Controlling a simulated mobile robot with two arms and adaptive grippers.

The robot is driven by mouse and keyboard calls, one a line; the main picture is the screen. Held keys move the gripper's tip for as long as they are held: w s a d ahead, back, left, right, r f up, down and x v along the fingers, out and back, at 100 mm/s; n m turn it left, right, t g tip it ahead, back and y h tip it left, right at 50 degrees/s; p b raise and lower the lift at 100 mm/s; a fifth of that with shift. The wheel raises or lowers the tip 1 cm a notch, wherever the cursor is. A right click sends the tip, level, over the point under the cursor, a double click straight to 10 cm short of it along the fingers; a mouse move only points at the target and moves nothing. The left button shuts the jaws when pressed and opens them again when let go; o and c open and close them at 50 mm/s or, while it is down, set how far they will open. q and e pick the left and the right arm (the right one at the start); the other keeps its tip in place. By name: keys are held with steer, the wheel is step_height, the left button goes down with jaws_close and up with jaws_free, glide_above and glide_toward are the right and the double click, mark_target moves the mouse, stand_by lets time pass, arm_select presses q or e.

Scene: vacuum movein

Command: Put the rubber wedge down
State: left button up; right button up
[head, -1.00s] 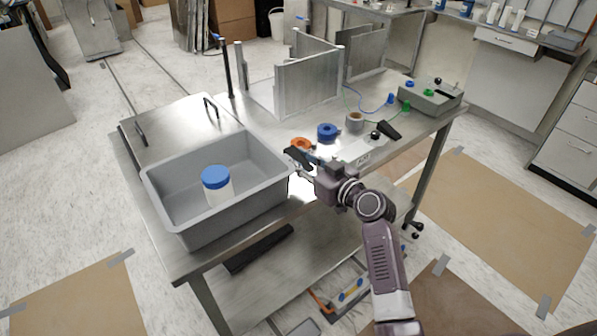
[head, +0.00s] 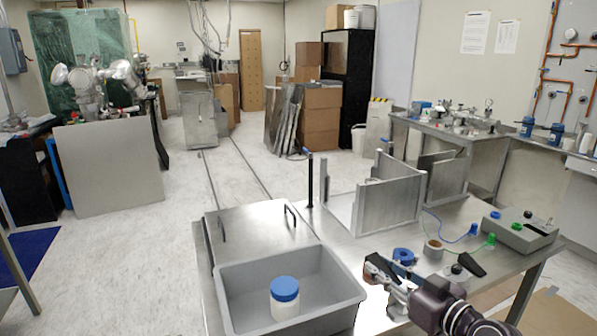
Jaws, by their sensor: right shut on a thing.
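My right gripper (head: 382,276) is over the steel table, just right of the grey bin. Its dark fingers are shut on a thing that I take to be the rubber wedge. The wedge is small and dark against the fingers, so its outline cannot be told. I cannot tell whether it touches the tabletop. The steel table (head: 345,246) runs under the gripper. My left gripper is not in view.
The grey bin (head: 232,300) holds a blue-lidded white jar (head: 285,298). Beyond my gripper are a blue ring (head: 404,256), a tape roll (head: 433,249), a black piece (head: 470,263) and a grey box (head: 520,232). Upright metal panels (head: 390,203) stand behind.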

steer(key=s+a+f+n+g+y, duration=0.1)
steer(key=s+n+g+y, duration=0.1)
steer(key=s, duration=0.9)
steer(key=s+f+n+g+y, duration=0.1)
steer(key=s+n+g+y, duration=0.2)
steer(key=s, duration=0.8)
steer(key=shift+s+a+f+n+y, duration=0.15)
steer(key=shift+a+f+n+y, duration=0.25)
steer(key=shift+y, duration=0.1)
